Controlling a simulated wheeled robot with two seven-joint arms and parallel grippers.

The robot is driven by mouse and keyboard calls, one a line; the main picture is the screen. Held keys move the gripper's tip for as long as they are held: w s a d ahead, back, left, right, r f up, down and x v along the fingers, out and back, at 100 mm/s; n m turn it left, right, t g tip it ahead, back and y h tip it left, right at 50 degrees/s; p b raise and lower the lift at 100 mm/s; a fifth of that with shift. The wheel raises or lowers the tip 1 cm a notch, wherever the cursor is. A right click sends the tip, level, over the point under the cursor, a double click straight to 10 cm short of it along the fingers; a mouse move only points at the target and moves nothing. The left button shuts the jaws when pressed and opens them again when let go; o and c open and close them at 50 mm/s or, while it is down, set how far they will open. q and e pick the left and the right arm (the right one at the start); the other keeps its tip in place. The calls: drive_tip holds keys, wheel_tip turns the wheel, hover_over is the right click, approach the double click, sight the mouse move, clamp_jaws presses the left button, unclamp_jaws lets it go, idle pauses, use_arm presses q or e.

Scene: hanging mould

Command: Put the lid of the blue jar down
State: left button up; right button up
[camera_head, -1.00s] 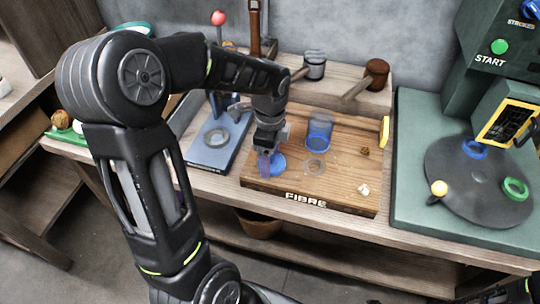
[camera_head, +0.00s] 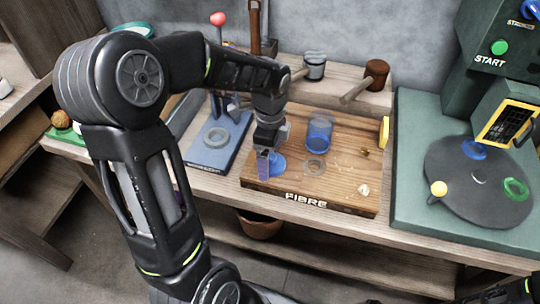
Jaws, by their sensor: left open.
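The blue jar (camera_head: 319,131) is a clear jar with blue in it, standing upright on the wooden FIBRE board (camera_head: 340,180). The round blue lid (camera_head: 278,166) lies on the board to the left of the jar, apart from it. My left gripper (camera_head: 264,166) is open at the left edge of the lid and hides part of it. I cannot tell whether the fingers touch the lid. My right gripper does not show clearly; only a dark piece of arm is at the bottom right corner.
A blue press (camera_head: 213,142) with a red knob stands left. A green machine with a dark turntable (camera_head: 475,185) stands right, holding blue and green rings. Wooden mallets and a metal cup (camera_head: 314,66) are behind.

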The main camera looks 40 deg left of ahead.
sight(270, 156)
use_arm(q)
wheel_tip(270, 156, up, 12)
drive_tip(key=shift+f+p, duration=0.25)
drive_tip(key=shift+p, duration=0.2)
idle(0.7)
